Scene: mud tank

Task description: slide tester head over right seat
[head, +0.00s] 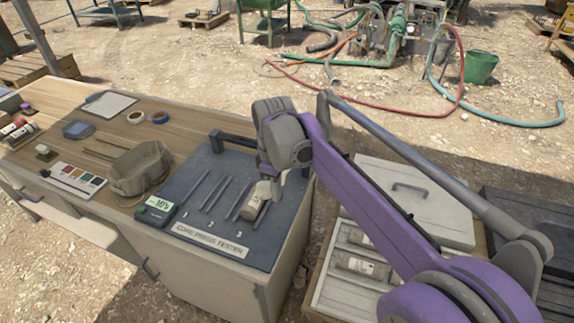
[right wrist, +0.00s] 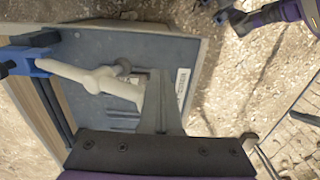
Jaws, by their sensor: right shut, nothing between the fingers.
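My left gripper is not in view.
Hoses cross the ground behind.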

